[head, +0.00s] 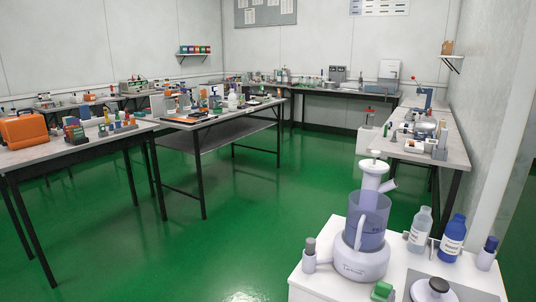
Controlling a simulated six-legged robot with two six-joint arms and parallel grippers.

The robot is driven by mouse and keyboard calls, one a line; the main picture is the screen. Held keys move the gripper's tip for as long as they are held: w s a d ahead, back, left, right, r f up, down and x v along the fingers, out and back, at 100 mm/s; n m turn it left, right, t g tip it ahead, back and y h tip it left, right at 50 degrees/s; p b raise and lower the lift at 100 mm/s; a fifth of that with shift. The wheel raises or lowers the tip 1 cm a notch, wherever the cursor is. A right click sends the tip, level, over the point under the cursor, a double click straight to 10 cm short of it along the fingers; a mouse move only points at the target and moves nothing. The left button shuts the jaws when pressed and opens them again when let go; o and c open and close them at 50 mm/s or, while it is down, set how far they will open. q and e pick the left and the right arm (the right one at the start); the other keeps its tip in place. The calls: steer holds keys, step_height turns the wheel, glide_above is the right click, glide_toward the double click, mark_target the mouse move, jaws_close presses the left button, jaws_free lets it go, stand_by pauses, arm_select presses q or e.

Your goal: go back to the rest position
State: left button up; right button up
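Neither of my grippers nor my arms show in the head view. The task names no object. Closest to me, at the lower right, a white cabinet top (321,283) holds a white food processor (364,258) with a clear bluish bowl. A clear bottle (419,232) and a blue bottle (452,240) stand to its right. A small green-topped item (382,290) and a round grey item with a dark knob (438,287) sit at the front, partly cut off by the picture's lower edge.
Benches crowded with tools stand at left (88,148), in the middle (208,122) and along the right wall (455,150). An orange case (23,131) sits on the left bench. The green floor (240,220) between the benches and the white cabinet is clear.

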steer(key=s+a+f+n+g+y, duration=0.2)
steer(key=s+a+f+g+y, duration=0.15)
steer(key=a+f, duration=0.4)
steer(key=s+a+f+n+g+y, duration=0.15)
steer(key=s+a+f+y, duration=0.3)
steer(key=f, duration=0.55)
steer(key=s+a+f+g+y, duration=0.2)
steer(key=s+a+f+g, duration=0.15)
steer(key=s, duration=0.25)
steer(key=s+a+f+g+y, duration=0.1)
steer(key=s+a+f+g, duration=0.1)
steer(key=s+a, duration=0.35)
steer(key=s+a+f+g+y, duration=0.2)
steer(key=s+g, duration=0.1)
steer(key=s, duration=0.5)
arm_select(q)
step_height(320, 180, up, 30)
steer(key=s+p, duration=0.1)
steer(key=p, duration=2.8)
steer(key=shift+d+f+p, duration=0.15)
steer(key=shift+f+p, duration=0.1)
steer(key=shift+p, duration=0.15)
arm_select(e)
step_height(320, 180, up, 29)
steer(key=s+g, duration=0.1)
steer(key=s, duration=0.1)
steer(key=shift+s+a+r+n, duration=0.15)
steer(key=shift+a+r+n, duration=0.05)
steer(key=shift+a+n, duration=0.2)
